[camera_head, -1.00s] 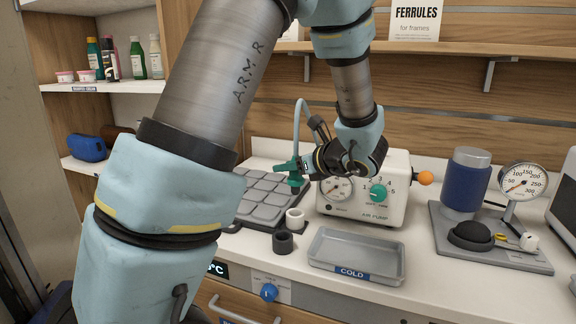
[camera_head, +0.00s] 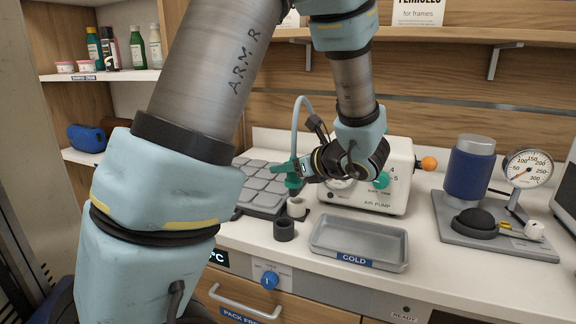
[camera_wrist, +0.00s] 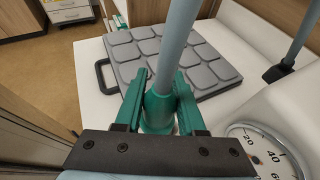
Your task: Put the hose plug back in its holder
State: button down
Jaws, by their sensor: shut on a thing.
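The hose plug (camera_head: 292,181) is a teal-green fitting with a pale blue-grey hose (camera_head: 297,125) rising from its top. My gripper (camera_head: 291,169) is shut on it and holds it roughly upright. In the wrist view, the plug (camera_wrist: 158,112) sits between the two green fingers (camera_wrist: 160,100), with the hose (camera_wrist: 176,38) running up out of it. I cannot tell whether the plug's lower end touches the white cup.
The air pump (camera_head: 365,205) stands right of my gripper, its gauge close by in the wrist view (camera_wrist: 262,148). A grey padded mat (camera_head: 258,193) lies to the left. A metal tray labelled COLD (camera_head: 320,246) is in front. A gauge stand (camera_head: 470,225) is farther right.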

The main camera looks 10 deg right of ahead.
jog(key=s+a+f+b, duration=0.2)
jog(key=s+a, duration=0.1)
jog(key=s, duration=0.3)
dwell(1.2)
jog(key=shift+f+b, duration=1.65)
jog(key=shift+f, duration=0.45)
jog(key=shift+c, duration=2.1)
grip_release()
jog(key=v, duration=1)
jog(key=shift+s+d+r, duration=0.2)
jog(key=shift+s, duration=0.05)
jog(key=shift+s+d, duration=0.1)
